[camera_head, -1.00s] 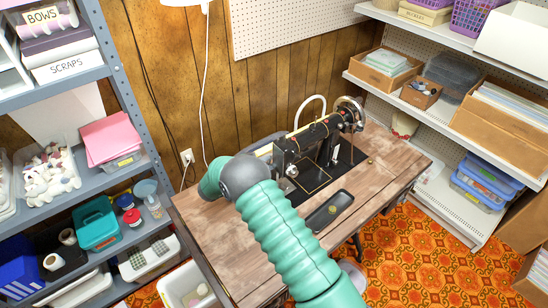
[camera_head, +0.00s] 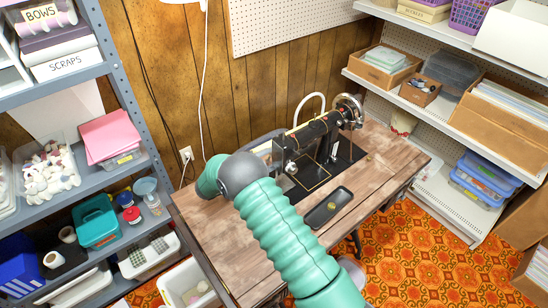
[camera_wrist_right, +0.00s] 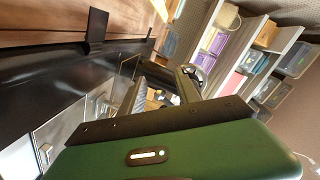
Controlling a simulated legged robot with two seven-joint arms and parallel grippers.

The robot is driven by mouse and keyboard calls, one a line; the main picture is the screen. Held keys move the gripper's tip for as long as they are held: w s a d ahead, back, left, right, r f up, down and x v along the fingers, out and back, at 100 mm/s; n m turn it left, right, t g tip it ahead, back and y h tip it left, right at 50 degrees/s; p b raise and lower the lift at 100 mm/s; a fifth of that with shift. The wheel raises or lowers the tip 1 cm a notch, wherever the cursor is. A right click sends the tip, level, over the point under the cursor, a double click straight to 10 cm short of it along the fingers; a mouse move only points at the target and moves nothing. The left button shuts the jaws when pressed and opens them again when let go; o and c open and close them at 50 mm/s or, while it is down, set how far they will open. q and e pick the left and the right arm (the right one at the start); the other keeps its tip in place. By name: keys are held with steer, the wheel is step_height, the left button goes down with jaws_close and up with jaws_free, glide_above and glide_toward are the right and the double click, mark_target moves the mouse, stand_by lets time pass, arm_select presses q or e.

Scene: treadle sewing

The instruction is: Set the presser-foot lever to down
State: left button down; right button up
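The black sewing machine (camera_head: 318,135) stands on a wooden table (camera_head: 385,165), its needle end toward the left and its handwheel (camera_head: 349,110) at the right. I cannot make out the presser-foot lever in either view. My right arm, teal with a grey joint, comes in from the bottom and bends beside the machine's needle end. In the head view it hides my right gripper almost wholly. The right wrist view shows a green housing and dark plates close up, with the machine (camera_wrist_right: 185,82) beyond; the fingertips are not clear. My left gripper is not in view.
A dark oblong tray (camera_head: 328,208) lies on the table in front of the machine. A shelf unit (camera_head: 120,65) stands at the left, and white shelves (camera_head: 425,140) stand at the right. The table's right part is clear.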

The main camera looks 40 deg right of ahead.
steer(key=a, duration=0.5)
steer(key=w+a+r, duration=0.1)
steer(key=a, duration=0.4)
steer(key=a+r, duration=0.1)
steer(key=a, duration=0.5)
steer(key=shift+w+r, duration=0.15)
steer(key=shift+w, duration=0.1)
